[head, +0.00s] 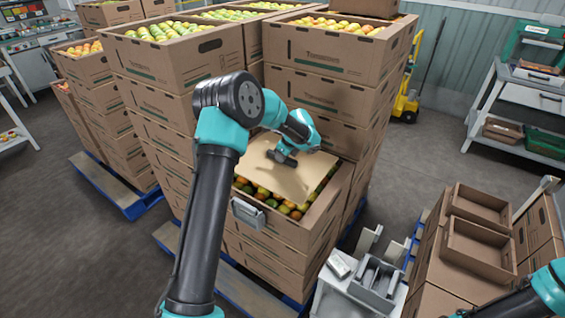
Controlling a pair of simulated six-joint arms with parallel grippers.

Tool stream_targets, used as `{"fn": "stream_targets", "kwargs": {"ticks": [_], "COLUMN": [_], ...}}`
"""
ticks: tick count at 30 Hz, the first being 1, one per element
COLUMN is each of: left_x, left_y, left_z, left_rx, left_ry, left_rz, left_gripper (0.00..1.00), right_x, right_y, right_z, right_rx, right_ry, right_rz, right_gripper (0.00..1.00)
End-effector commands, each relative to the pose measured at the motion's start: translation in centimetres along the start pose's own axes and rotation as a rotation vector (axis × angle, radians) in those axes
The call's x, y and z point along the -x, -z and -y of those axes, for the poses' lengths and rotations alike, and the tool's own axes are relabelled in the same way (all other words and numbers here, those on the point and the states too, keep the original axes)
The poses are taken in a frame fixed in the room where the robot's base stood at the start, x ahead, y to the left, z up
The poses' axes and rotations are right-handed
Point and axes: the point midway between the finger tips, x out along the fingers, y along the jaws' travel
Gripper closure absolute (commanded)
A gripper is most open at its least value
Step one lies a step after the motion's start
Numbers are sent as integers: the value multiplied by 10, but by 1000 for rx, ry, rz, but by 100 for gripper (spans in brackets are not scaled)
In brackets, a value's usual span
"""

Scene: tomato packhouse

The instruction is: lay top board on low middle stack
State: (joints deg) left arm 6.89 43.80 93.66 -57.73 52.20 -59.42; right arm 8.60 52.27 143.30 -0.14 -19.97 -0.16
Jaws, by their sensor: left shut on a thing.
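A flat tan board (267,182) is in the head view's middle, over the top crate of the low middle stack (290,232). Red, orange and green tomatoes (284,206) show along the board's front and right edges. My left gripper (283,158) is shut on the board, on its upper face near the middle. I cannot tell whether the board touches the crate or hangs a little above it. The crate's far side is hidden by the board and my arm. My right arm shows only at the lower right; its gripper is out of the picture.
Taller stacks of open tomato crates stand behind left (170,68) and right (335,50) of the low stack. A grey fixture (375,283) stands at its front right. Empty cardboard trays (478,245) are at right. Bare floor lies at left.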

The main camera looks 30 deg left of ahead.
Motion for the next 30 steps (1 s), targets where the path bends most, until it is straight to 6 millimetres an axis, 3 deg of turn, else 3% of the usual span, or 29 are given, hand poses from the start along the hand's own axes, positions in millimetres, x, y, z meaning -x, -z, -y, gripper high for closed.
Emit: {"fn": "stream_targets", "kwargs": {"ticks": [9,22,23,30], "left_x": [-32,-36,-37,-37], "left_y": [10,12,13,13], "left_z": [3,3,3,3], "left_rx": [0,0,0,0], "left_ry": [-1,0,-1,0], "left_rz": [-1,0,0,0], "left_gripper": [100,100,76,53], "right_x": [0,0,0,0], "right_y": [0,0,0,0], "right_z": [0,0,0,0], "right_rx": [0,0,0,0], "right_ry": [0,0,0,0], "right_rz": [0,0,0,0], "right_gripper": [52,52,52,52]}}
